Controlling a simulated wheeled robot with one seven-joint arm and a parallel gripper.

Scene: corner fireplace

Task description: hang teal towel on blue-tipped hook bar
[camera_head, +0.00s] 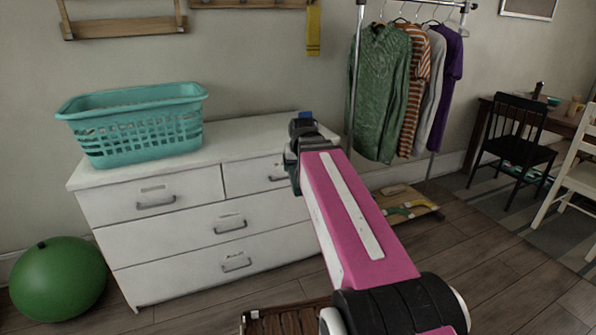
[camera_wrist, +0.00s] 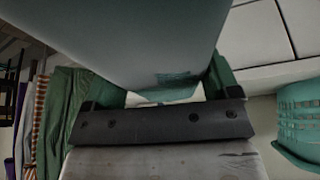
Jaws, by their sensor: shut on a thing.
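My gripper (camera_wrist: 168,88) shows its green fingers in the wrist view, shut on a teal-grey cloth, the towel (camera_wrist: 120,45), which fills the upper middle of that view. In the head view my gripper (camera_head: 304,122) is above the right end of the white dresser, its fingertips mostly hidden by my wrist. No blue tips are discernible.
A teal laundry basket (camera_head: 140,122) stands on the left of the white dresser (camera_head: 150,235). A clothes rack (camera_head: 353,80) with several garments is to the right. A wooden wall shelf (camera_head: 125,27) is at upper left. A green ball (camera_head: 58,279) lies on the floor.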

